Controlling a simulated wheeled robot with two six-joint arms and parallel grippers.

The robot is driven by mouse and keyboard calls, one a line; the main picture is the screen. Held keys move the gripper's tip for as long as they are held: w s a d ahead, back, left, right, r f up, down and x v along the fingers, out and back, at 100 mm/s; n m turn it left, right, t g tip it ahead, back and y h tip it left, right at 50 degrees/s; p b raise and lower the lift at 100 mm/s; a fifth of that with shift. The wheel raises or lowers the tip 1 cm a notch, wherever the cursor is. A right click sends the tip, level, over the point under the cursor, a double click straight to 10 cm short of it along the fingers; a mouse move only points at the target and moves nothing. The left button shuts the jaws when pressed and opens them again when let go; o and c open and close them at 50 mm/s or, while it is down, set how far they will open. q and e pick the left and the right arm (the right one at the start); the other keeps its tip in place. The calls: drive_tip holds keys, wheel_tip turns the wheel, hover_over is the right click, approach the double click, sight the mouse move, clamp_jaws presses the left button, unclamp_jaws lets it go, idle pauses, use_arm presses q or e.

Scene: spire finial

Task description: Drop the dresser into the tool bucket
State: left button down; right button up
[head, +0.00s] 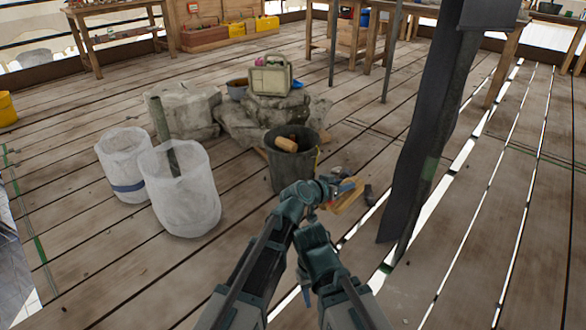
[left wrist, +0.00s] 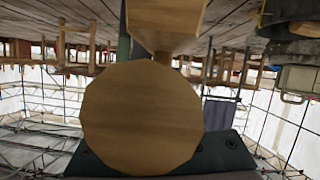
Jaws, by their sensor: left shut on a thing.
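My left gripper (head: 328,188) is just right of the tool bucket and is shut on the wooden dresser. In the left wrist view the dresser (left wrist: 140,118) is very close, with a round pale end towards the camera and a flatter wooden part behind it. The tool bucket (head: 290,172) is dark, open and upright on the floor. A wooden cylinder-headed tool (head: 286,144) leans inside it. My right gripper cannot be made out; part of my right arm shows at the bottom.
Two pale sack-like bins (head: 182,200) stand left of the bucket. Stone blocks (head: 190,110) and a greenish case (head: 270,78) are behind it. A dark draped post (head: 425,130) rises at the right. Tan wooden pieces (head: 350,197) show beside the left gripper. The floor at front left is clear.

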use_arm(q)
wheel_tip(320, 180, up, 7)
drive_tip(key=p, duration=0.6)
drive_tip(key=shift+p, duration=0.4)
drive_tip(key=shift+f, duration=0.1)
